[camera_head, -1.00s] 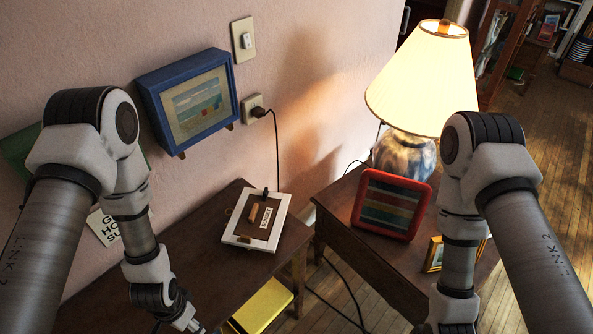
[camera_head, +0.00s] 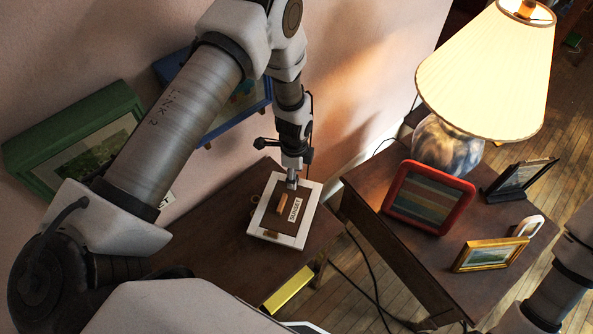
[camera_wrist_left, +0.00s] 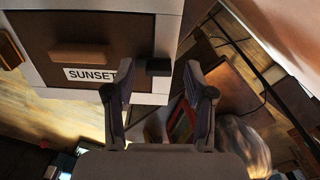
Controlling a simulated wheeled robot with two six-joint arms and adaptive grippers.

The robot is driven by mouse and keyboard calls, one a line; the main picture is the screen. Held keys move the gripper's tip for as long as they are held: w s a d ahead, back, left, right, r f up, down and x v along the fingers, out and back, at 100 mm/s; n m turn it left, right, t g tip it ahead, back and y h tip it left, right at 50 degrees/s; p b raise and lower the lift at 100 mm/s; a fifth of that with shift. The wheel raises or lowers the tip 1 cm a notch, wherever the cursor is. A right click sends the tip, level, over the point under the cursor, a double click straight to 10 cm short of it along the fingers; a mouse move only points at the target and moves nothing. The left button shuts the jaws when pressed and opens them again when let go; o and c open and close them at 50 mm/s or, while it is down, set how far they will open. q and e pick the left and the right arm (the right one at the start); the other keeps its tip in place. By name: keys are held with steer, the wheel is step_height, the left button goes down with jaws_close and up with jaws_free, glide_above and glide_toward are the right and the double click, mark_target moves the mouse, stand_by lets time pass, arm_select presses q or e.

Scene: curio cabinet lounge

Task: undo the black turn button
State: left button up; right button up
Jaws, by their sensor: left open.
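A white picture frame (camera_head: 258,232) lies face down on the dark wooden table, its brown back panel (camera_head: 272,213) upward. The panel carries a wooden block (camera_head: 282,204) and a "SUNSET" label (camera_head: 295,209). The black turn button (camera_wrist_left: 158,66) shows in the left wrist view at the frame's edge, overlapping the panel. In the head view I cannot make it out at the gripper. My left gripper (camera_head: 292,182) points down at that edge. In the left wrist view its open fingers (camera_wrist_left: 158,92) stand on both sides of the button; contact is unclear. My right gripper is out of view.
A second table (camera_head: 375,222) at the right holds a lit lamp (camera_head: 490,75), a red frame (camera_head: 393,205), a gold frame (camera_head: 490,255) and a dark standing frame (camera_head: 520,178). A green frame (camera_head: 75,120) hangs on the wall. A yellow object (camera_head: 287,290) is below the table edge.

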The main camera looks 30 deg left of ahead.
arm_select(q)
steer(key=shift+a+f, duration=0.1)
steer(key=shift+f, duration=0.35)
steer(key=shift+r, duration=0.1)
steer(key=shift+c, duration=1.4)
jaws_close()
steer(key=shift+s, duration=0.1)
